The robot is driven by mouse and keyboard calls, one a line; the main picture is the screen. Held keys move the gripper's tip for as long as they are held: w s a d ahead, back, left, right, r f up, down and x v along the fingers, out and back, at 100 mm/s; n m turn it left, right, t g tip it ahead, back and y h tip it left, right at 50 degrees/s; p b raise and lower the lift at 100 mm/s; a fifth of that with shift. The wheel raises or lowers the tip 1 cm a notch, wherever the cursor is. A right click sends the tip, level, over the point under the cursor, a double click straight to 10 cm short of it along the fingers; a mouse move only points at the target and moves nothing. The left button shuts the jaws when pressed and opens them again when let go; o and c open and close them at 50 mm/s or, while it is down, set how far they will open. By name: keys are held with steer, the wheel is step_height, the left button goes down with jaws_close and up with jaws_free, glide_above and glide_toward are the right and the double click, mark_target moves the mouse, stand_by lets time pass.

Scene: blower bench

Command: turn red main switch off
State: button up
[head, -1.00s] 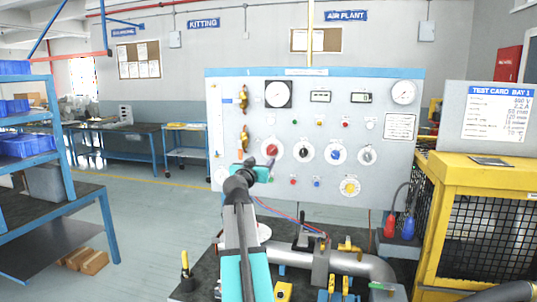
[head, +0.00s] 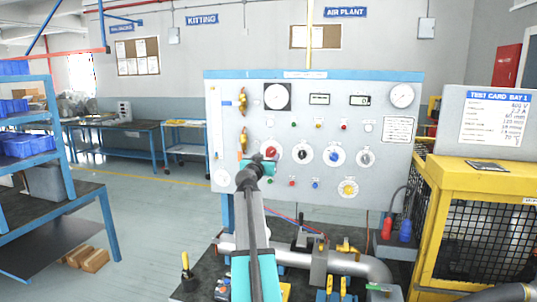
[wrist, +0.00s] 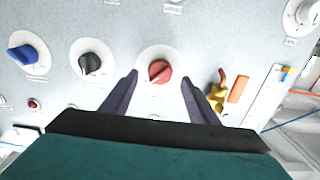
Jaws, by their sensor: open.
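The red main switch (head: 271,151) is a round red knob on a white disc at the left of a row of knobs on the grey panel (head: 300,215). In the wrist view the red knob (wrist: 160,71) sits between the fingertips of my gripper (wrist: 159,77), with its pointer mark slanted. The two dark fingers are spread apart, one on each side of the white disc, and hold nothing. I cannot tell whether the tips touch the panel. In the head view my gripper (head: 270,164) partly covers the lower edge of the switch.
A black knob (wrist: 90,62) and a blue knob (wrist: 28,54) lie left of the switch in the wrist view. A yellow valve (wrist: 217,92) with an orange handle is close on the right. Below the panel is a grey pipe (head: 345,263); a yellow cage (head: 480,185) stands right.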

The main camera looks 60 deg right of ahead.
mark_target(269, 154)
steer(key=shift+p+x, duration=0.55)
steer(key=shift+x, duration=1.3)
steer(key=shift+w, duration=0.1)
steer(key=c, duration=1)
